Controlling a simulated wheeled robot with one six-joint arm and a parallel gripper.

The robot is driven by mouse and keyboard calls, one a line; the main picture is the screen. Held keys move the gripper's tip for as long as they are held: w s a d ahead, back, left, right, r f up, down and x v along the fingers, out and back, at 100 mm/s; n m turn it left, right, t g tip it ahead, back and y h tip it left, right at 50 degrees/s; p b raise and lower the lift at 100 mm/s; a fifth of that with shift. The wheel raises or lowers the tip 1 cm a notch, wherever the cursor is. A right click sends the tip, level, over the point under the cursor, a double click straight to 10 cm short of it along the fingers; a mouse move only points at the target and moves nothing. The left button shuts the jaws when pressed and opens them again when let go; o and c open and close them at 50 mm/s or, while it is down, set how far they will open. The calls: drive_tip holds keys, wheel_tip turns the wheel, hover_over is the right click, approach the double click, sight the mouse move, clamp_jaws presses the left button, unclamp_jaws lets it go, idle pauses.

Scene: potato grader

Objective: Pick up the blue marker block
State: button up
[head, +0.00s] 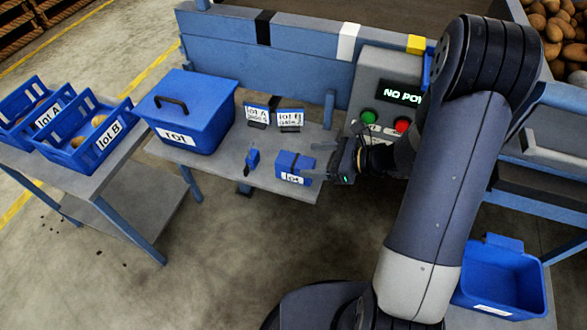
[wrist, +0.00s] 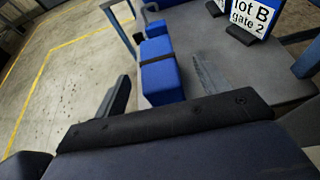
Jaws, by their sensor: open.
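A blue block (head: 285,160) with a dark band and a white "lot" label lies on the grey table. A smaller blue piece (head: 252,158) stands to its left; I cannot tell for sure which one is the marker block. My gripper (head: 318,162) is open, just right of the labelled block, its fingers pointing left at it. In the wrist view the banded block (wrist: 162,84) shows between the two spread fingers (wrist: 163,85), with the smaller blue piece (wrist: 155,28) beyond. I cannot tell whether the fingers touch the block.
Lot A (head: 257,113) and lot B (head: 289,119) signs stand behind the blocks. A lidded blue bin (head: 190,105) is at the table's left. Blue crates (head: 85,150) stand on a side table. A control box (head: 378,95) with green and red buttons is behind my gripper.

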sight(303, 162)
drive_tip(key=shift+s+f+b+x, duration=0.1)
drive_tip(key=shift+f+b+x, duration=0.1)
drive_tip(key=shift+x, duration=1.35)
drive_tip(key=shift+s+f+b+x, duration=0.1)
drive_tip(key=shift+b+x, duration=0.1)
drive_tip(key=shift+x, duration=1.35)
drive_tip(key=shift+d, duration=0.1)
drive_tip(key=c, duration=1.2)
